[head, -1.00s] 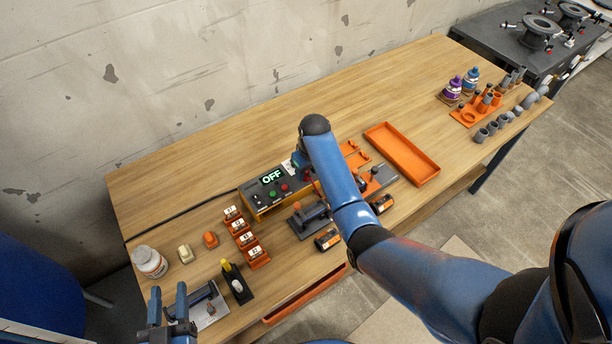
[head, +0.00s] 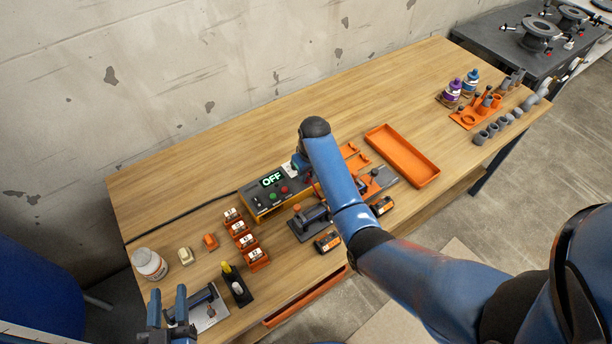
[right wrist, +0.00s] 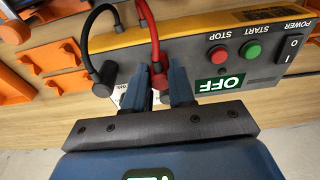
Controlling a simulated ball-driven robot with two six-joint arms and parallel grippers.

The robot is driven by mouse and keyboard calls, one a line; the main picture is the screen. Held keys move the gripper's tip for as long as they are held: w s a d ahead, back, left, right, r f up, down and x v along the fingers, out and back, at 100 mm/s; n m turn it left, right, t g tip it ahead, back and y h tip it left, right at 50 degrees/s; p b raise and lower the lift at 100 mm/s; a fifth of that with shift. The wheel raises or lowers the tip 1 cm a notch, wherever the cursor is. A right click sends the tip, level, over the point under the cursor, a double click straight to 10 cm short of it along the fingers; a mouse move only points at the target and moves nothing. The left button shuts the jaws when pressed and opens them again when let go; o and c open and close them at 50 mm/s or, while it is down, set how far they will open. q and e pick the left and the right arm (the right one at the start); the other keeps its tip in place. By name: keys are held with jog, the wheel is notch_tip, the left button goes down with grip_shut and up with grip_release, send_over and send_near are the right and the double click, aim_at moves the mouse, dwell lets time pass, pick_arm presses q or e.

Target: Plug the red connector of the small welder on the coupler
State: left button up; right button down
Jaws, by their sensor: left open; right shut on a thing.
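The small welder is a yellow and dark box (head: 256,207) on the wooden table, with a green OFF display; its panel also shows in the right wrist view (right wrist: 263,65). My right gripper (right wrist: 159,74) is shut on the red connector at the end of the red cable (right wrist: 147,25), beside the welder. In the head view my right arm hides this gripper and the connector. A black cable ends in a dark connector (right wrist: 107,72) just left of the fingers. I cannot make out the coupler clearly. My left gripper (head: 166,308) is open and empty at the table's front left.
Orange blocks (right wrist: 62,55) stand left of the connectors in the right wrist view. An empty orange tray (head: 402,155) lies right of my right arm. Several numbered orange holders (head: 246,240) and a white jar (head: 149,263) stand at the left. The table's back is clear.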

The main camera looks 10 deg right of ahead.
jog(key=shift+r+p, duration=1.55)
jog(key=shift+p, duration=0.1)
jog(key=shift+r+p, duration=1)
